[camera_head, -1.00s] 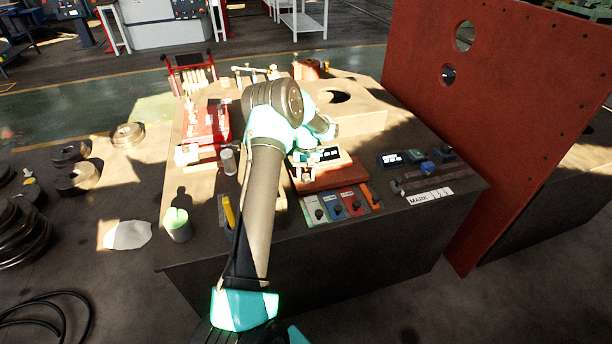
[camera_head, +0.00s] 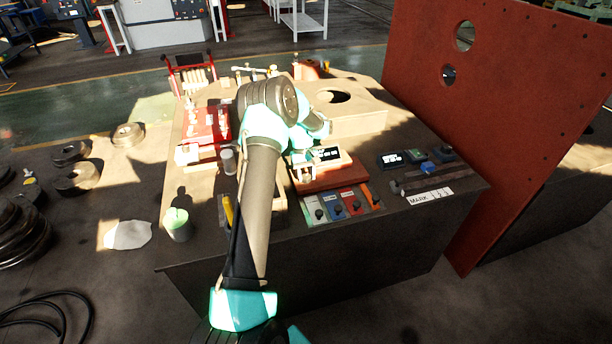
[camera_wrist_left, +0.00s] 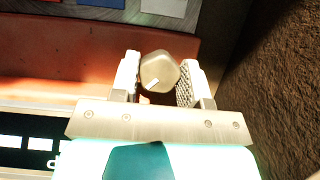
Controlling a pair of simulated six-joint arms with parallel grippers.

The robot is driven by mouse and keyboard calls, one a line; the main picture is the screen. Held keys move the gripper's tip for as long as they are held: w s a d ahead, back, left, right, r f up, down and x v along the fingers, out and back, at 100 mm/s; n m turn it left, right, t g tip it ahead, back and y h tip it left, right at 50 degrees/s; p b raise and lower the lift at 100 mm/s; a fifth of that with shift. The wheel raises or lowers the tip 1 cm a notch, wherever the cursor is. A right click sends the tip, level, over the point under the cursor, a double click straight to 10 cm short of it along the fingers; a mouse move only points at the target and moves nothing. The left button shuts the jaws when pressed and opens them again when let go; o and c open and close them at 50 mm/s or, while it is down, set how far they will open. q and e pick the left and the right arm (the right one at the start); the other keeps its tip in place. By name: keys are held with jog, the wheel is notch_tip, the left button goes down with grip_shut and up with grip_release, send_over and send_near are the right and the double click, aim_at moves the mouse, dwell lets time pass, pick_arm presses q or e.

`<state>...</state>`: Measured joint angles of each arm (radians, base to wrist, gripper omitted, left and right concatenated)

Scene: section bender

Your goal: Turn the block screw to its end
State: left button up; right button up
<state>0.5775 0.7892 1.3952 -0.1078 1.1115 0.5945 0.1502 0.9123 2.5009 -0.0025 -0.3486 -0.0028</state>
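In the left wrist view the block screw (camera_wrist_left: 160,72) shows as a rounded, faceted metal head with a white mark pointing to the lower left. In the head view my left gripper (camera_head: 304,172) is at the left end of the red block base (camera_head: 335,177), mostly behind my arm. The screw is hidden there. My right gripper is not in view.
Coloured switch panels (camera_head: 335,206) lie in front of the base. Another display (camera_head: 391,160) and a MARK label (camera_head: 430,197) are to the right. A tall red plate (camera_head: 490,120) bounds the right side. A green-topped cup (camera_head: 177,225) stands at the front left.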

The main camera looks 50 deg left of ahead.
pick_arm(q)
jog(key=o, duration=0.5)
jog(key=shift+c, duration=0.2)
jog(key=shift+r, duration=0.1)
jog(key=v, duration=1.7)
jog(key=shift+w+a, duration=0.15)
jog(key=shift+a, duration=0.05)
